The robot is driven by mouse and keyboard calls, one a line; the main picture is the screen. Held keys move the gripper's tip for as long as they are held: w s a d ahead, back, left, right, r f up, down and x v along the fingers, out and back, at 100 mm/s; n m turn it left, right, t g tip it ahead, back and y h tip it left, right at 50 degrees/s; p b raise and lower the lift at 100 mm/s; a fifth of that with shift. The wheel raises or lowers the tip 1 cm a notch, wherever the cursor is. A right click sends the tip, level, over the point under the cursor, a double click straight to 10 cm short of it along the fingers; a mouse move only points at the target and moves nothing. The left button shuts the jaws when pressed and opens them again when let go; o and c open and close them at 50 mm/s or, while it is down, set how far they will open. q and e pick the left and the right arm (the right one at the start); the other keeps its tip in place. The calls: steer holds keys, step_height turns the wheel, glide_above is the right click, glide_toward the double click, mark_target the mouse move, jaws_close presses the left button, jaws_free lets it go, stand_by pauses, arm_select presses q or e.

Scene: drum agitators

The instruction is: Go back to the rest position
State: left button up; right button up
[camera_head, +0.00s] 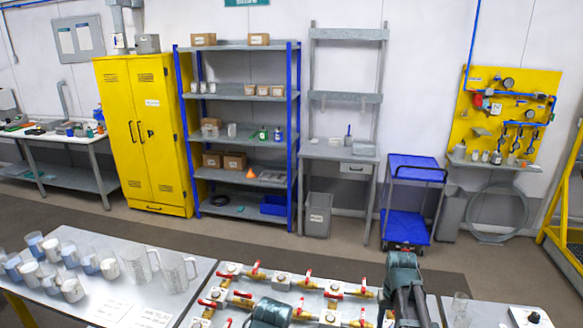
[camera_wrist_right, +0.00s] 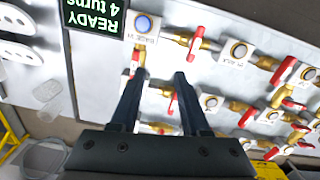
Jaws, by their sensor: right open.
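My right gripper (camera_wrist_right: 160,75) is open in the right wrist view, its two dark fingers spread apart with nothing held between them. It is over the panel (camera_wrist_right: 98,78) with brass valves and red handles. A red valve handle (camera_wrist_right: 172,101) shows in the gap between the fingers. I cannot tell how far the fingers are from it. In the head view a teal part of my right arm stands over the right end of the valve panel (camera_head: 205,292). Another teal part, likely of my left arm, shows at the bottom edge. My left gripper's fingers do not show.
An upside-down display (camera_wrist_right: 94,15) reads "READY 4 turns". Clear jugs (camera_head: 174,273) and several cups (camera_head: 72,289) stand on the left table. A blue cart (camera_head: 408,168), blue-framed shelf (camera_head: 240,97) and yellow cabinet (camera_head: 145,130) stand behind, across open floor.

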steer(key=s+a+f+n+b, duration=0.1)
steer(key=s+a+f+b, duration=0.2)
steer(key=a, duration=0.4)
steer(key=s+a+f+n+b, duration=0.2)
steer(key=s+a+f+b, duration=0.1)
steer(key=s+a, duration=0.3)
steer(key=s+a+f+n+h+b, duration=0.1)
steer(key=s+a+f+b, duration=0.3)
steer(key=a, duration=0.4)
steer(key=shift+s+f+n, duration=0.35)
steer(key=shift+s+n, duration=0.05)
steer(key=shift+s, duration=0.2)
